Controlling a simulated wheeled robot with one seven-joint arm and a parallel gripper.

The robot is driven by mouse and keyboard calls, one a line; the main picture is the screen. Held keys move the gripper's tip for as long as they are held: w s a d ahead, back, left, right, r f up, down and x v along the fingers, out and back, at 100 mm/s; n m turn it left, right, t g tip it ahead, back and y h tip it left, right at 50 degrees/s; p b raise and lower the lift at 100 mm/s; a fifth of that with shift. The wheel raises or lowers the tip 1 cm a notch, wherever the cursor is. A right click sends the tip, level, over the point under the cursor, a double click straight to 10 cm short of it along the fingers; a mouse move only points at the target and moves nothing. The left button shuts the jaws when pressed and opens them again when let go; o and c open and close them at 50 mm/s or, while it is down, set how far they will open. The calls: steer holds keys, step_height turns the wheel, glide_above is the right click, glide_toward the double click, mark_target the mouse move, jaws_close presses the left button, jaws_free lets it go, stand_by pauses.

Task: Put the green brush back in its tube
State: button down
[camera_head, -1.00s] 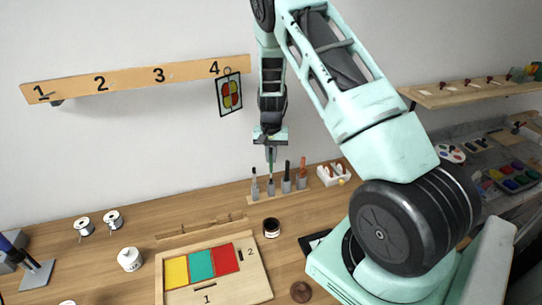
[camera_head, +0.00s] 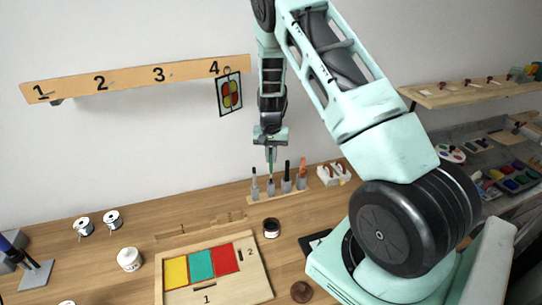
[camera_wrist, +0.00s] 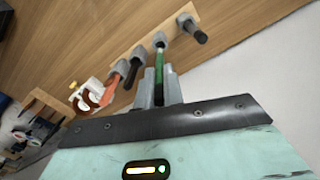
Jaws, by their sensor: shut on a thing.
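My gripper (camera_head: 271,149) is above the second tube from the left in a row on a wooden rack. It is shut on the green brush (camera_head: 271,159), which hangs about upright. In the wrist view the green brush (camera_wrist: 161,62) runs from my gripper (camera_wrist: 158,92) to the mouth of a grey tube (camera_wrist: 160,38). The brush's lower end appears at or in that tube (camera_head: 271,186); how deep it sits I cannot tell.
The rack (camera_wrist: 150,29) has other grey tubes with dark brushes (camera_wrist: 197,36) and an orange-red one (camera_wrist: 111,88) beside it. A white holder (camera_head: 333,176) stands to the right. A dark jar (camera_head: 271,228) and a board with coloured panels (camera_head: 255,283) lie in front. The wall is close behind.

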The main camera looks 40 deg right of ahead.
mark_target(271, 173)
steer(key=shift+f+b, duration=2.6)
steer(key=shift+f, duration=0.85)
stand_by(1.3)
steer(key=c, duration=0.9)
jaws_free()
steer(key=shift+c, duration=0.2)
steer(key=shift+r+p, duration=2.3)
steer(key=shift+r, duration=1.25)
